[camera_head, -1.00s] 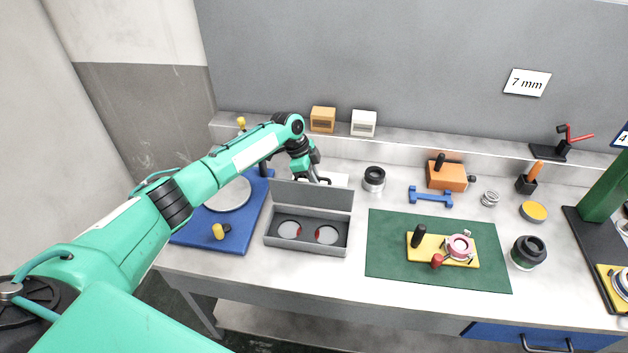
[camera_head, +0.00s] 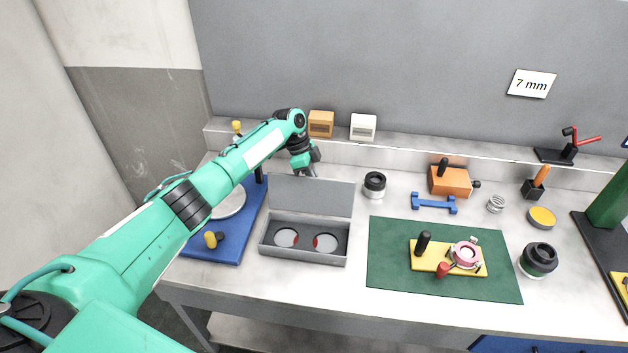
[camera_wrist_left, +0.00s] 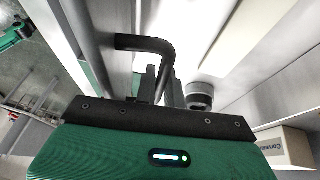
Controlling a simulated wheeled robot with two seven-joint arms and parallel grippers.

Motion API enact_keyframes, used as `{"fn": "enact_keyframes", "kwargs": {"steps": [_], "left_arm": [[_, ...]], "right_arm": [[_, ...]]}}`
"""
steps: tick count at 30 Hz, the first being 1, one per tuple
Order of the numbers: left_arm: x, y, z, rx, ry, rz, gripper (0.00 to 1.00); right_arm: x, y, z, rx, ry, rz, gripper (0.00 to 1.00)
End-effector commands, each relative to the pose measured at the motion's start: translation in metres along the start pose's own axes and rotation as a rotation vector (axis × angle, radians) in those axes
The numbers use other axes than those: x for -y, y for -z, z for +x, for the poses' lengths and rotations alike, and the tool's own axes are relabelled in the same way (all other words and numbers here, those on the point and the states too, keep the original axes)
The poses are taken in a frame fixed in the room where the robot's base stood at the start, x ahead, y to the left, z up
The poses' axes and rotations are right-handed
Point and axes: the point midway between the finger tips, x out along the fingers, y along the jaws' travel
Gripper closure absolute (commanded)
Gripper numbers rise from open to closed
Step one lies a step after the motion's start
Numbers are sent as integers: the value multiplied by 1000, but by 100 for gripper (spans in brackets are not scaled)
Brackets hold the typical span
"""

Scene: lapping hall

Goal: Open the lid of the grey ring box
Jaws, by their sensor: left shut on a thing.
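The grey ring box (camera_head: 303,257) stands on the bench, its lid (camera_head: 312,196) raised at the back and leaning rearward. Two round pale discs with red edges lie in its compartments. My left gripper (camera_head: 309,171) is behind the raised lid, its fingertips mostly hidden by it in the head view. In the left wrist view, the gripper's fingers (camera_wrist_left: 160,86) are shut on the black bent handle (camera_wrist_left: 148,44) of the lid. My right gripper is not in view.
A blue base plate (camera_head: 225,247) with a pale disc is left of the box. A black-topped ring (camera_head: 374,184) stands close to the lid's right. A green mat (camera_head: 390,270) with a yellow fixture lies further right. Orange and white small boxes (camera_head: 363,127) sit on the rear ledge.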

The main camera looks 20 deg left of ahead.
Motion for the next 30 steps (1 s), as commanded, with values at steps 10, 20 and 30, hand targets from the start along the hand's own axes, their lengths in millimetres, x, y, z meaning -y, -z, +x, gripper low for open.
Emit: {"fn": "enact_keyframes", "kwargs": {"steps": [10,20,30], "left_arm": [[0,0,-1,-1,2,0,68],[1,0,-4,-1,3,0,68],[2,-1,-64,-2,6,1,68]], "right_arm": [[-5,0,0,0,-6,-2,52],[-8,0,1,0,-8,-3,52],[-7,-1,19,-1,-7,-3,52]]}}
